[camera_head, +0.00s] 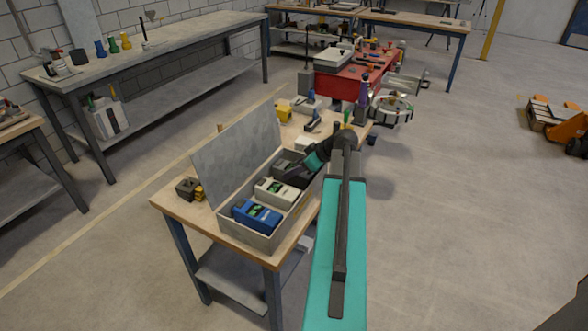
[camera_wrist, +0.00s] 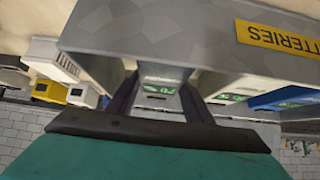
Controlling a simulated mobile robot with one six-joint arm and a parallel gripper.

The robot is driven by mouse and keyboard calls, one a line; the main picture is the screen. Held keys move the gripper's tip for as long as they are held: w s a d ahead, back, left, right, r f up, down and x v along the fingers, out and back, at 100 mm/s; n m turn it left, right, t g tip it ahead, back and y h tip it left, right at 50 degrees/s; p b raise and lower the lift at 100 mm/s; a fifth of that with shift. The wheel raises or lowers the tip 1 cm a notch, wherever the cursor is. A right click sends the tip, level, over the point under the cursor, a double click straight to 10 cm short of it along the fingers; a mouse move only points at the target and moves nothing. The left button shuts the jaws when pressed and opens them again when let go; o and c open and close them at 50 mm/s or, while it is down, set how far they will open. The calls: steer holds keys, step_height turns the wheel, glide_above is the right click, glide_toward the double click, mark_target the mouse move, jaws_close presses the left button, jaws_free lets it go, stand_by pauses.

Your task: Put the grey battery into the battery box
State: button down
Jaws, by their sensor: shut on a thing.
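The battery box (camera_head: 235,230) is a light grey open case on the wooden table, its lid raised at the left. The wrist view shows its wall with a yellow BATTERIES label (camera_wrist: 277,40), upside down. A blue battery (camera_head: 257,215) sits in the near compartment and a white battery (camera_head: 277,194) in the middle one. The grey battery (camera_head: 285,164) is at the far compartment. My gripper (camera_head: 290,174) is shut on it; the wrist view shows the battery (camera_wrist: 160,88) with a green display between the dark fingers. I cannot tell whether it touches the box floor.
Small dark and yellow items (camera_head: 190,189) stand left of the box. A yellow object (camera_head: 283,110) and other tools lie behind it. A red cabinet (camera_head: 345,82) stands farther back.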

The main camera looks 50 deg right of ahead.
stand_by(0.4)
steer(key=c, duration=0.9)
jaws_free()
steer(key=shift+f, duration=0.1)
steer(key=b+v, duration=0.2)
steer(key=v, duration=1)
steer(key=shift+a, duration=0.1)
